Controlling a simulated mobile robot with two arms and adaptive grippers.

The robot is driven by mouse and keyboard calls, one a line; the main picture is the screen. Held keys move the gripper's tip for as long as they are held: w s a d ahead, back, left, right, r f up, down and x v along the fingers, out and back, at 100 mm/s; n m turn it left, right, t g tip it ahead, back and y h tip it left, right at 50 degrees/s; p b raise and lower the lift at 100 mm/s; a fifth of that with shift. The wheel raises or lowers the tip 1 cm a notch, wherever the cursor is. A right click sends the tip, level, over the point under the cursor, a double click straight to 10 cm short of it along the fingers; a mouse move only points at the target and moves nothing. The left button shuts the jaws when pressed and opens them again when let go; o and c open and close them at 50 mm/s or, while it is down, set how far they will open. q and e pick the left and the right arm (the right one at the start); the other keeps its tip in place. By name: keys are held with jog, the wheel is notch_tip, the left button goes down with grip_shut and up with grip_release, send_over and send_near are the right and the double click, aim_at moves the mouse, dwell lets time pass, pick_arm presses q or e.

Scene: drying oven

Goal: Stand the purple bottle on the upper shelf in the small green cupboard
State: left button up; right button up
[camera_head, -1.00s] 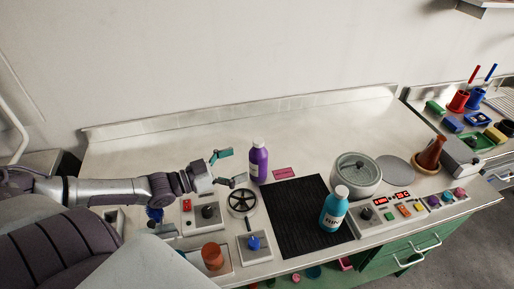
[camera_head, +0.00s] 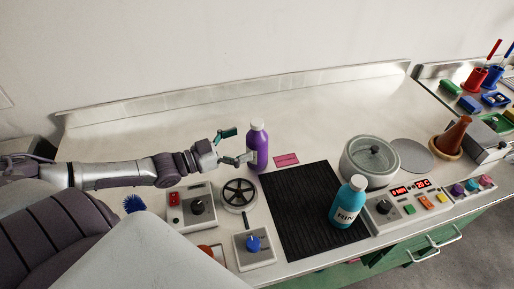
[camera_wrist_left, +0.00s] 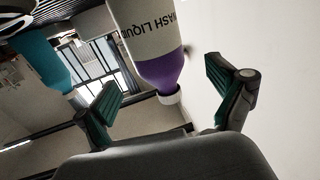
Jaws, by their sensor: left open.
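The purple bottle (camera_head: 258,150) with a white cap stands upright on the white worktop, left of the black mat. In the left wrist view the purple bottle (camera_wrist_left: 155,50) shows upside down, its label and white cap between the two fingers. My left gripper (camera_head: 236,146) is open, with its teal-padded fingers close beside the bottle. It also shows in the left wrist view (camera_wrist_left: 165,100), with a gap on each side of the bottle. I cannot tell if a finger touches it. The small green cupboard is not clearly identifiable. My right gripper is not in view.
A blue bottle (camera_head: 348,202) stands on the black mat (camera_head: 290,205). A lidded round pot (camera_head: 369,162) is to the right. The worktop behind the bottle is clear.

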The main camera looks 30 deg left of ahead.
aim_at(258, 136)
pick_arm(q)
jog(key=shift+w+d+r, duration=0.15)
jog(key=shift+w+d, duration=0.15)
jog(key=shift+w, duration=0.1)
jog(key=shift+x, duration=2.2)
jog(key=c, duration=1.6)
jog(key=shift+c, duration=0.4)
jog(key=shift+r, duration=0.1)
